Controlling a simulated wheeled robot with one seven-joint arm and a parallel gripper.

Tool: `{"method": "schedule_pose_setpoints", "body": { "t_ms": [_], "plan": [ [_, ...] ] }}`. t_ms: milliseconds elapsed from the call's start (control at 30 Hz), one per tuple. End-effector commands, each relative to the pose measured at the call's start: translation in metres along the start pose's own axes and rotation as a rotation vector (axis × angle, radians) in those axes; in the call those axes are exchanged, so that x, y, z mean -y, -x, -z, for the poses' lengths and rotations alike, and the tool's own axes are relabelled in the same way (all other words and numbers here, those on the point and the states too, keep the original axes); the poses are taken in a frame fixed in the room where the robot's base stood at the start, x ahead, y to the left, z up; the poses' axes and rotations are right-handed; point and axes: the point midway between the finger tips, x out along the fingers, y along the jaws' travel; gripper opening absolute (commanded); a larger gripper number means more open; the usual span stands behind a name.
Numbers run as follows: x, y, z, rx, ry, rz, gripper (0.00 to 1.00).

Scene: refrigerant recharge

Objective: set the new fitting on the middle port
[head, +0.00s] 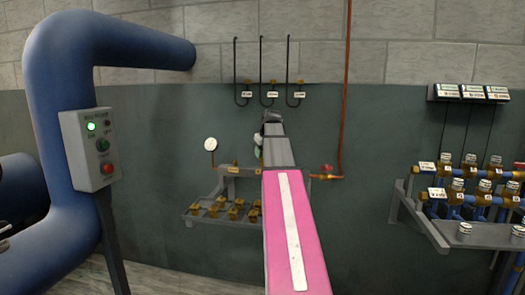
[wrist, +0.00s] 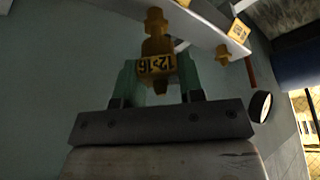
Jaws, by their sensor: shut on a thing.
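A grey bar (wrist: 200,27) runs behind, with another brass port (wrist: 222,54) to the right. In the head view, my arm hides the middle of the wall manifold (head: 240,171), and the held fitting cannot be made out.
A round gauge (head: 210,144) stands at the manifold's left and a red valve (head: 327,169) at its right. A shelf (head: 195,222) below carries several brass fittings.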

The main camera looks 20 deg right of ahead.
Motion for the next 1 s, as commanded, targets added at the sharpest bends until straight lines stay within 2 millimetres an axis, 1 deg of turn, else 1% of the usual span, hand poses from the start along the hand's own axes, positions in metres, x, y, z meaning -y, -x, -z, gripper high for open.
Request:
{"method": "schedule_pose_setpoints", "body": {
  "t_ms": [700,1000],
  "plan": [
    [0.0001,-0.0014,-0.0009,0.000,0.000,0.000,0.09],
    [0.0002,-0.0066,-0.0032,0.000,0.000,0.000,0.09]
  ]
}}
